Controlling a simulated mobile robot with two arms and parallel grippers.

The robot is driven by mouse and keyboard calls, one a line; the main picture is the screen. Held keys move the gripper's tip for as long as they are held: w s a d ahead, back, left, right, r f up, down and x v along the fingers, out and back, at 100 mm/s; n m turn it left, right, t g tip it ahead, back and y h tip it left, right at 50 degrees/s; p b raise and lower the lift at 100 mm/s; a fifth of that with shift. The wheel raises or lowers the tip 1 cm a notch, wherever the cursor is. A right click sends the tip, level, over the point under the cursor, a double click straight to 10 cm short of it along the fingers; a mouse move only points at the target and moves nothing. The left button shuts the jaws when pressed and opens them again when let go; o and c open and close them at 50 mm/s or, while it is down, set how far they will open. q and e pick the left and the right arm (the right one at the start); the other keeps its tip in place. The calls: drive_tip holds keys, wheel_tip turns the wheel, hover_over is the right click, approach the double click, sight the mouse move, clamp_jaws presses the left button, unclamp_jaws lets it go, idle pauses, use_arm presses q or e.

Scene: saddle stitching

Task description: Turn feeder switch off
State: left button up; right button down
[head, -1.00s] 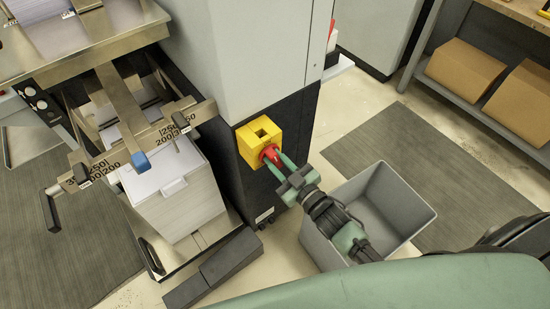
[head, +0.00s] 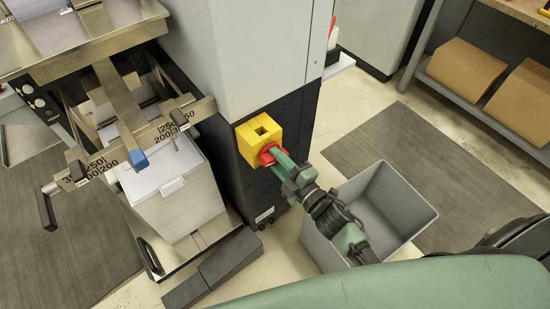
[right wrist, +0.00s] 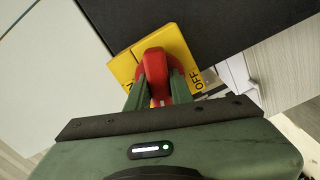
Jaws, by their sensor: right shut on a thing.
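The feeder switch is a red rotary knob (head: 266,155) on a yellow box (head: 254,133) on the dark lower side of the machine. My right gripper (head: 275,160) is shut on the red knob, with its green fingers on either side of the handle. In the right wrist view the red knob (right wrist: 155,69) sits between the two fingers. The word OFF shows on the yellow plate (right wrist: 184,50) to the right of the knob; the marking on the left is mostly hidden. My left gripper is not in view.
A grey open bin (head: 407,222) stands below and right of my right gripper. A paper stack (head: 182,207) stands left of the switch under a metal feeder frame (head: 126,110). Cardboard boxes (head: 466,70) sit on a shelf at the right.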

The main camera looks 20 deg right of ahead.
drive_tip(key=shift+n+b, duration=0.55)
drive_tip(key=shift+n, duration=1.35)
drive_tip(key=c, duration=1.2)
unclamp_jaws()
drive_tip(key=shift+c, duration=0.2)
drive_tip(key=shift+s, duration=0.1)
drive_tip(key=b+v, duration=0.1)
drive_tip(key=v, duration=0.6)
drive_tip(key=shift+s+b, duration=0.3)
drive_tip(key=shift+b, duration=0.05)
drive_tip(key=shift+d, duration=0.1)
